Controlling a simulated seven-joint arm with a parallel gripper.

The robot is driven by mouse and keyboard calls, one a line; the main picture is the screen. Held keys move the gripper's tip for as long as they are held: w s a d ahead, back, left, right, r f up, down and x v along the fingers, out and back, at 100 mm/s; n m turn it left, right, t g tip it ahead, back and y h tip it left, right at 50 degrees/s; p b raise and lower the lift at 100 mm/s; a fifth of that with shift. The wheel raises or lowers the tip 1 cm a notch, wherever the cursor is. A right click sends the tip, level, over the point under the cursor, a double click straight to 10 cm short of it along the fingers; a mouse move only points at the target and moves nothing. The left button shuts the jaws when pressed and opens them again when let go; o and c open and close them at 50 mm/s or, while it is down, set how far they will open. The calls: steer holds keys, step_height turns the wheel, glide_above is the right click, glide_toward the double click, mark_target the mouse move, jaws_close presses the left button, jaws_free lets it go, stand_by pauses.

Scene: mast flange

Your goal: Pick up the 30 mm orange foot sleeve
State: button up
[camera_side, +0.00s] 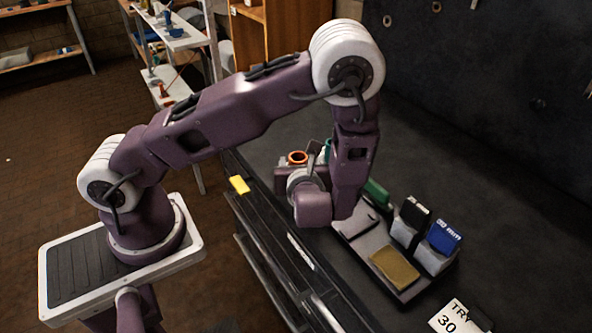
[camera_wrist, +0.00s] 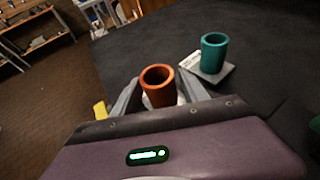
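The orange foot sleeve (camera_wrist: 159,91) is an upright hollow tube, seen in the wrist view between the two grey fingers of my gripper (camera_wrist: 160,92). The fingers look spread, one on each side of it; I cannot tell whether either touches it. In the side view only the sleeve's orange rim (camera_side: 297,157) shows above my gripper, which hides the rest. A teal sleeve (camera_wrist: 213,56) stands upright on a grey plate to the right in the wrist view; in the side view it is mostly hidden.
A tray with a tan pad (camera_side: 394,268), a blue labelled block (camera_side: 444,237) and a black-topped block (camera_side: 414,213) lies right of my gripper. A card reading "TRY 30" (camera_side: 455,319) lies at the front. A yellow block (camera_side: 239,185) is at the bench edge. The bench behind is clear.

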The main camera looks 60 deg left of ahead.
jaws_close()
steer(key=shift+r, duration=0.1)
